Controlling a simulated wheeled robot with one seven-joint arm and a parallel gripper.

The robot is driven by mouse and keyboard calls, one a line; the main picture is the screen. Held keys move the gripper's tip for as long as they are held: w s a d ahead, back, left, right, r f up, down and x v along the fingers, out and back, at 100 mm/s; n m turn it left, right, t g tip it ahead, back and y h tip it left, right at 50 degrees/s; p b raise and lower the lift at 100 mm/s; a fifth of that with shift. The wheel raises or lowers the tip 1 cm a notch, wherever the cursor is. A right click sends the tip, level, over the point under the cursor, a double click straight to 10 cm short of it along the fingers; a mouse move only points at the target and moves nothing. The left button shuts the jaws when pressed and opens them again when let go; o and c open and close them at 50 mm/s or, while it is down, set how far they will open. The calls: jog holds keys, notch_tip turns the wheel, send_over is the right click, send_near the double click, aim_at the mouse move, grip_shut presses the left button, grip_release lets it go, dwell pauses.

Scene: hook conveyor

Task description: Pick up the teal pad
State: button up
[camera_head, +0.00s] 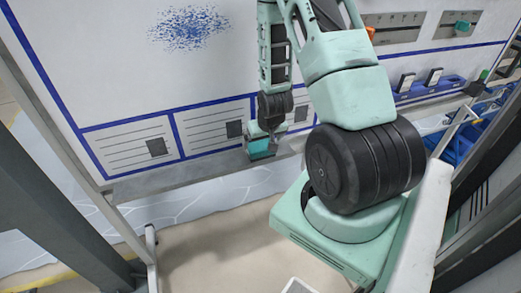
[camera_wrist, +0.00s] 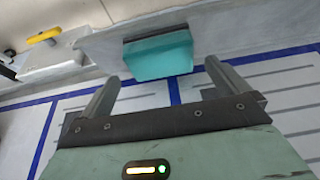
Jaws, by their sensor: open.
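The teal pad (camera_wrist: 160,55) is a block with a dark strip along its far edge. It rests at the grey ledge along the board's bottom edge. It also shows in the head view (camera_head: 259,149), just below my arm's end. My gripper (camera_wrist: 162,74) is open, its two grey fingers pointing toward the pad. In the wrist view the pad appears between and beyond the fingertips, with nothing held. Whether the fingertips overlap the pad in depth is unclear. In the head view my gripper (camera_head: 268,133) is partly hidden by my wrist.
A whiteboard (camera_head: 110,60) with blue lines and a blue speckled patch stands behind. Its grey ledge (camera_head: 185,175) runs along the bottom. A blue tray (camera_head: 430,90) with small items is at the right. A yellow handle (camera_wrist: 44,35) shows in the wrist view's upper left.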

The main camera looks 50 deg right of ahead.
aim_at(261, 146)
jog(key=shift+p+x, duration=0.75)
jog(key=shift+x, duration=1.95)
jog(key=shift+w+r, duration=0.1)
jog(key=c, duration=0.8)
